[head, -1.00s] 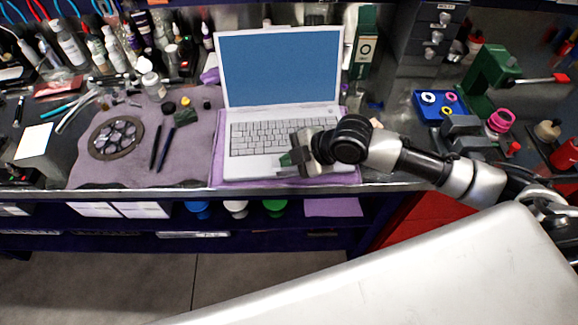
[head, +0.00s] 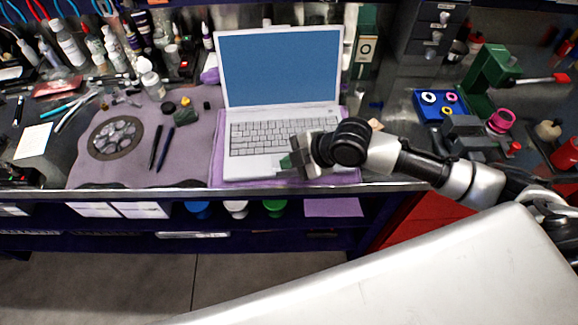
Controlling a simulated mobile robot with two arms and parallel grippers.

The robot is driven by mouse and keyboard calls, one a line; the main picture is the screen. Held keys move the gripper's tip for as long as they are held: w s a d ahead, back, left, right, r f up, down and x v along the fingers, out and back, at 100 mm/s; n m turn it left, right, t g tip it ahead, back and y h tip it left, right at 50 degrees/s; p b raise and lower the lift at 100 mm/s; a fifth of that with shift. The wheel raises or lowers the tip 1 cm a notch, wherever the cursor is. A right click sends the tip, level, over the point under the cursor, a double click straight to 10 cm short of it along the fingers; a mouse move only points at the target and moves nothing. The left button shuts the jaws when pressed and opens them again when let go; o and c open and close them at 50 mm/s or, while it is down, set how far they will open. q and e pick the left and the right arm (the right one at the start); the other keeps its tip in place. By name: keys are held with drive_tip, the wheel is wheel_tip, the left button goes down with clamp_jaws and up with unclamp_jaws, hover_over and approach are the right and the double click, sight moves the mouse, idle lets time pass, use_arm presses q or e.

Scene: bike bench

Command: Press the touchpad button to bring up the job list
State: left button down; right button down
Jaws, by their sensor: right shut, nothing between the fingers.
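An open silver laptop (head: 245,163) stands on the bench on a purple mat, with a plain blue screen (head: 281,68) and a grey keyboard (head: 262,135). My right gripper (head: 289,162) is shut and empty. It is over the front right part of the laptop's palm rest, where the touchpad lies. The gripper hides most of the touchpad and its button, and I cannot tell whether the fingertips touch the surface. My left gripper is not in view.
A chainring (head: 117,138) and two dark pens lie on the grey mat (head: 190,160) to the left. Bottles crowd the back left. A blue tray (head: 421,110) and a green vise (head: 489,75) are at right. The bench's front edge runs just before the laptop.

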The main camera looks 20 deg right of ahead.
sight(290, 171)
drive_tip(key=shift+f, duration=0.4)
drive_tip(key=shift+r, duration=0.1)
idle(0.3)
drive_tip(key=shift+r+p, duration=0.8)
wheel_tip(290, 171, up, 6)
drive_tip(key=p, duration=0.5)
drive_tip(key=shift+p, duration=0.35)
